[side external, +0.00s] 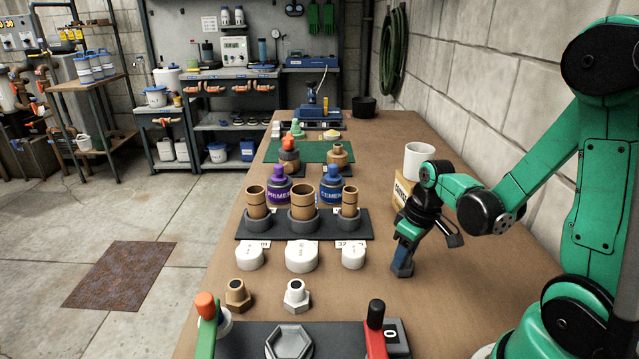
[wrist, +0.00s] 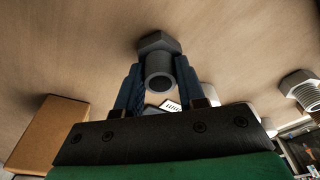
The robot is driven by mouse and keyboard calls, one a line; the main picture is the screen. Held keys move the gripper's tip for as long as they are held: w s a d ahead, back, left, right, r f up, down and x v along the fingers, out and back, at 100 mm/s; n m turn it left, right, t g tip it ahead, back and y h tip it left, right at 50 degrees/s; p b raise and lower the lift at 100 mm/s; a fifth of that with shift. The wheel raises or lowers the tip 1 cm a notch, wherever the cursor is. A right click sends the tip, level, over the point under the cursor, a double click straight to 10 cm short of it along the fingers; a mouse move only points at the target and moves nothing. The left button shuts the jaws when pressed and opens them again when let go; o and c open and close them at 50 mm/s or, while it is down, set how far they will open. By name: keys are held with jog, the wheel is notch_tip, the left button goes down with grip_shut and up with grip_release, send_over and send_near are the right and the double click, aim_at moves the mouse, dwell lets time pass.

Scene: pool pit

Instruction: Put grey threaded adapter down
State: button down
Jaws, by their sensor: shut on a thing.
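My gripper (wrist: 158,80) is shut on the grey threaded adapter (wrist: 158,45), with one blue finger on each side of it. The adapter's wide hex end is away from my palm and its round open end faces the wrist camera. In the side external view my gripper (side external: 402,266) points down low over the right part of the brown bench (side external: 460,325). The adapter is hidden or too small to make out there. I cannot tell whether it touches the bench.
A white adapter (side external: 296,295) and a tan adapter (side external: 237,295) stand left of my gripper. Several white caps (side external: 301,257) stand before a dark rack (side external: 245,228) of fittings. A cardboard box (side external: 400,195) stands behind my gripper. The bench to its right is clear.

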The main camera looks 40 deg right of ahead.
aim_at(410, 268)
jog(key=shift+f, duration=0.1)
jog(key=c, duration=0.5)
grip_release()
notch_tip(410, 268, up, 12)
jog(key=s, duration=0.2)
jog(key=w+a+t, duration=0.1)
jog(key=a, duration=0.2)
jog(key=w+a+t, duration=0.1)
jog(key=a+t, duration=0.1)
jog(key=a, duration=0.2)
jog(key=w+a+t, duration=0.2)
jog(key=a, duration=0.2)
jog(key=shift+a, duration=0.25)
